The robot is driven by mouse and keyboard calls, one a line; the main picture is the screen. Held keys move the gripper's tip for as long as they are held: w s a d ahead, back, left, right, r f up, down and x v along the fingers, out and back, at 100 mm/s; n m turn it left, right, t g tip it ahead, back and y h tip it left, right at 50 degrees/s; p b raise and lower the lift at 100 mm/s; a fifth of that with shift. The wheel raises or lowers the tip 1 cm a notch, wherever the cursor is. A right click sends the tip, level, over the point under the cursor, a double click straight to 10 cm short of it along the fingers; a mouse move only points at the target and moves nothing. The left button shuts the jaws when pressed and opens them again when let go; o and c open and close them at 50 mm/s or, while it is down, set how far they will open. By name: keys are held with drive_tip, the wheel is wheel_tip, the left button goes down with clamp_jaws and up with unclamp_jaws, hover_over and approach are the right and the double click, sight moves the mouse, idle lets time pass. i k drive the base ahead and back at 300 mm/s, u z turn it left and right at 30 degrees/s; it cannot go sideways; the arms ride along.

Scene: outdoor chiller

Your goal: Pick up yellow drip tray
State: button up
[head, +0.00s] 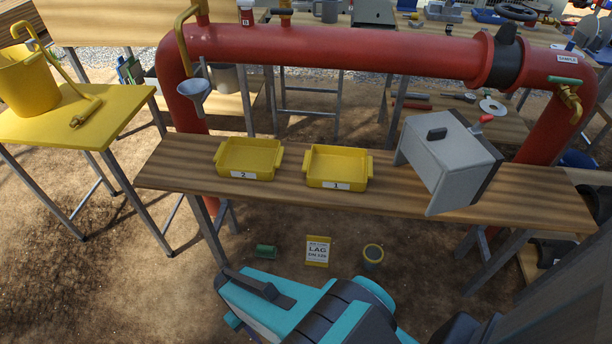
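Two yellow trays with side handles stand side by side on the wooden bench in the head view. The left tray (248,172) has a white label that seems to read 2. The right tray (337,178) has a white label too small to read surely. Both look empty and sit flat, a small gap apart. Parts of my teal and dark arm show at the bottom edge, in front of and below the bench. My gripper's fingers cannot be made out, and nothing of mine touches either tray.
A grey box with a black handle (447,160) stands on the bench (390,195), right of the trays. A thick red pipe (330,48) runs behind and above them. A grey funnel (193,97) is behind the bench's left end. A yellow table (75,125) holds a yellow bucket (28,85).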

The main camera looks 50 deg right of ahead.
sight(254, 159)
drive_tip(key=u, duration=0.7)
drive_tip(key=k, duration=0.1)
drive_tip(key=z, duration=1.95)
drive_tip(key=k, duration=0.9)
drive_tip(key=u, duration=0.15)
drive_tip(key=i, duration=0.7)
drive_tip(key=z, duration=0.05)
